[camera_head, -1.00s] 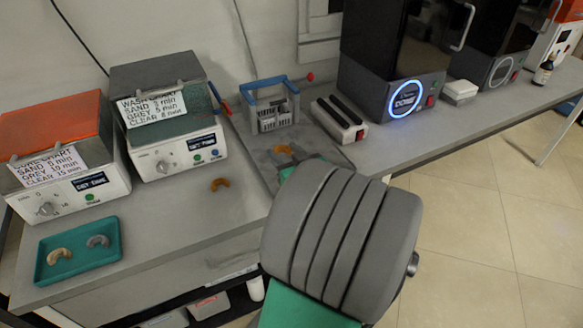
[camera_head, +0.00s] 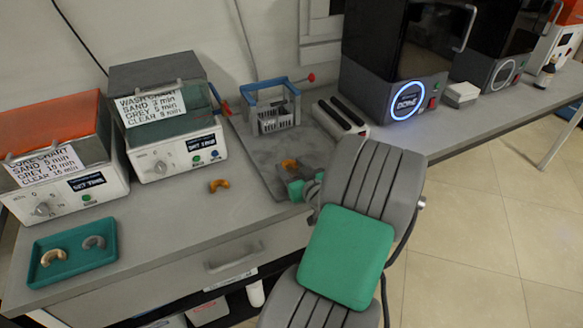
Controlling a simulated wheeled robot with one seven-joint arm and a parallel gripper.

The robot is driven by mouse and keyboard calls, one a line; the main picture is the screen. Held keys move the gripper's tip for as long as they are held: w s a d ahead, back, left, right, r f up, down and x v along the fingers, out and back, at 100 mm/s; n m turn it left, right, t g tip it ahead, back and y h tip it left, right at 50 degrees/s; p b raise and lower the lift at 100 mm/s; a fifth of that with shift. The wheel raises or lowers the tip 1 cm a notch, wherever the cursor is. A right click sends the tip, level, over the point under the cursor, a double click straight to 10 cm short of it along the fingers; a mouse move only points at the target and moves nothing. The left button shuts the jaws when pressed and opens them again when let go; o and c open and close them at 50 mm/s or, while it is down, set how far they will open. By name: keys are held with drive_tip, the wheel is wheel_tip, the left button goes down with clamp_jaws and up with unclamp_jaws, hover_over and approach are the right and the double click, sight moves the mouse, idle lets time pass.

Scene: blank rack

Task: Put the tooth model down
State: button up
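An orange, arch-shaped tooth model (camera_head: 289,163) shows at the tip of my gripper (camera_head: 296,171), over the grey mat (camera_head: 257,158) in front of the basket. My gripper seems shut on it, though the fingers are small and partly hidden by my wrist. I cannot tell whether the model touches the mat. Another orange tooth model (camera_head: 219,185) lies on the bench to the left. A beige model (camera_head: 53,257) and a grey model (camera_head: 94,242) lie in the teal tray (camera_head: 75,269) at the front left.
The grey-blue basket (camera_head: 272,112) stands behind my gripper, with a white box with black slots (camera_head: 340,118) to its right. The wash unit (camera_head: 175,152) and cure unit (camera_head: 70,190) stand left. A printer (camera_head: 395,80) stands back right. The bench between tray and mat is mostly clear.

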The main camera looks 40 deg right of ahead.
drive_tip(key=o, duration=0.4)
drive_tip(key=shift+r, duration=0.2)
drive_tip(key=v, duration=1.1)
drive_tip(key=shift+s+r, duration=0.1)
drive_tip(key=shift+s, duration=0.05)
drive_tip(key=shift+s+a, duration=0.2)
drive_tip(key=shift+s, duration=0.1)
